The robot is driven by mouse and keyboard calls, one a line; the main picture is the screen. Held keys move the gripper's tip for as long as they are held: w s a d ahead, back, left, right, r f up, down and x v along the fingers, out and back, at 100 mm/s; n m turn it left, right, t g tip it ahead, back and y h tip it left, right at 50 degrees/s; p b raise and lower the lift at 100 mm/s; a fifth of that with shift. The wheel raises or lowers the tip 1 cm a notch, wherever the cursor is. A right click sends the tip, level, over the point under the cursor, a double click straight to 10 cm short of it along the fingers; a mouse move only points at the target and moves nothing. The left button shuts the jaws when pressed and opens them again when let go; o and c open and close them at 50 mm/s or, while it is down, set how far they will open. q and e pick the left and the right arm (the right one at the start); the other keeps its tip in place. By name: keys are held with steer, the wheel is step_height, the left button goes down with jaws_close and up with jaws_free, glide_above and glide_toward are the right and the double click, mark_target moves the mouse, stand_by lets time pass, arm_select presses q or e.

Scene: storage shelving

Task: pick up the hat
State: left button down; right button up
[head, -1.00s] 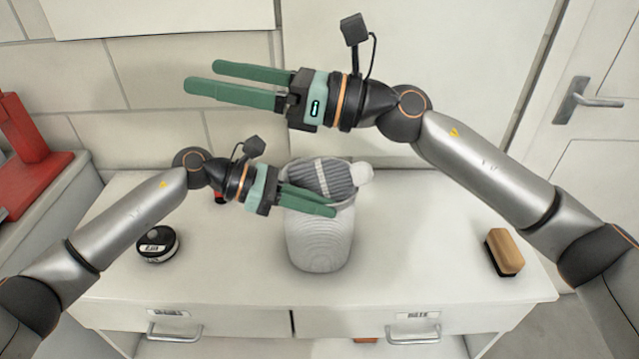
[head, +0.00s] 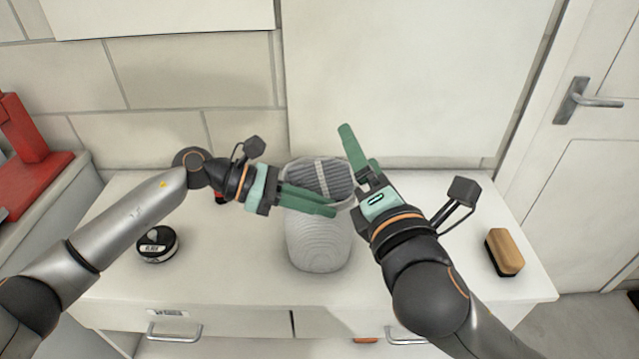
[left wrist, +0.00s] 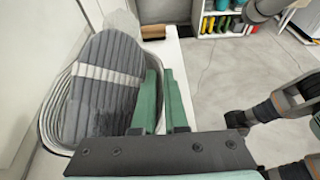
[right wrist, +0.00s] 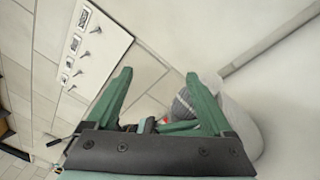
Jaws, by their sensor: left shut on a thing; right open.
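The hat (head: 325,178) is a grey ribbed knit with a pale stripe, lying in the top of a white ribbed basket (head: 318,240). It fills much of the left wrist view (left wrist: 105,85). Its white pompom is hidden by my right gripper in the head view. My left gripper (head: 332,207) is shut at the basket's near rim, its fingers on either side of the basket wall. My right gripper (head: 348,140) is open and empty, above and right of the basket. In the right wrist view the hat (right wrist: 181,110) shows partly behind one finger.
The basket stands on a white drawer cabinet (head: 230,290). A round black tin (head: 157,245) lies left and a wooden brush (head: 505,252) right. A wall rises behind, a door (head: 600,180) stands at right, and a red object (head: 30,165) is at far left.

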mark_target(333, 179)
step_height(333, 179, down, 6)
steer(key=s+d+g+h, duration=0.2)
steer(key=s+d+g, duration=0.1)
steer(key=shift+m, duration=0.4)
steer(key=shift+x, duration=5.9)
steer(key=shift+s+a+f, duration=0.1)
steer(key=shift+a+f, duration=0.05)
steer(key=shift+a, duration=0.05)
jaws_close()
